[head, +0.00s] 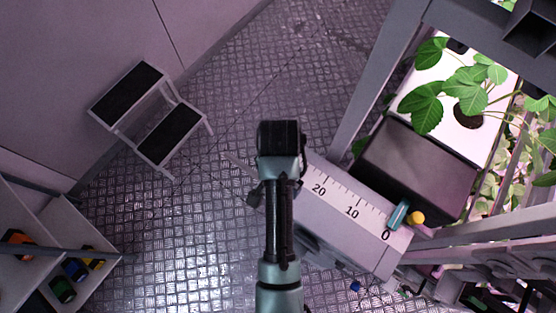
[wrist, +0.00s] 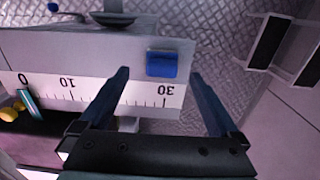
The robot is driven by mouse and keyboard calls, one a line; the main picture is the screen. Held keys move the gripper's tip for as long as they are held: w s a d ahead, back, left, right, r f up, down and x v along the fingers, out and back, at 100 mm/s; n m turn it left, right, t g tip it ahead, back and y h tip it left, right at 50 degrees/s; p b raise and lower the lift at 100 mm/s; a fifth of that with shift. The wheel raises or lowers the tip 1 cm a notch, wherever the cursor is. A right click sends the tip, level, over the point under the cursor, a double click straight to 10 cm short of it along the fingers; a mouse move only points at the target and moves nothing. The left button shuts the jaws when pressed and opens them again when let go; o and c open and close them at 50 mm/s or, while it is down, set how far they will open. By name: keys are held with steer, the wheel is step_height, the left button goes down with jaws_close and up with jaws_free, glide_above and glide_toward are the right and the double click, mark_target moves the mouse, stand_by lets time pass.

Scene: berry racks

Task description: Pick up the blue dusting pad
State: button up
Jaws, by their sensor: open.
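The blue dusting pad (wrist: 162,63) is a small blue block. It lies on the light grey bench top (wrist: 60,52) beside the ruler strip, close to the 30 mark. My gripper (wrist: 160,74) is open and empty. In the wrist view its two dark fingers stand left and right of the pad, with the pad showing between their tips; I cannot tell the height gap. In the head view my arm covers that end of the bench, and the pad does not show there.
The ruler strip (head: 345,207) runs along the bench. A teal piece (head: 397,214) and a yellow ball (head: 417,218) sit near its 0 end, beside a dark box (head: 415,168) and a plant rack. A step stool (head: 150,112) stands left on open metal floor.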

steer(key=shift+w+f+p, duration=0.15)
steer(key=shift+f+p, duration=0.6)
steer(key=shift+f, duration=1.95)
steer(key=c, duration=1.4)
step_height(320, 180, up, 10)
steer(key=shift+r+b, duration=0.1)
steer(key=shift+b, duration=0.65)
steer(key=shift+c, duration=0.3)
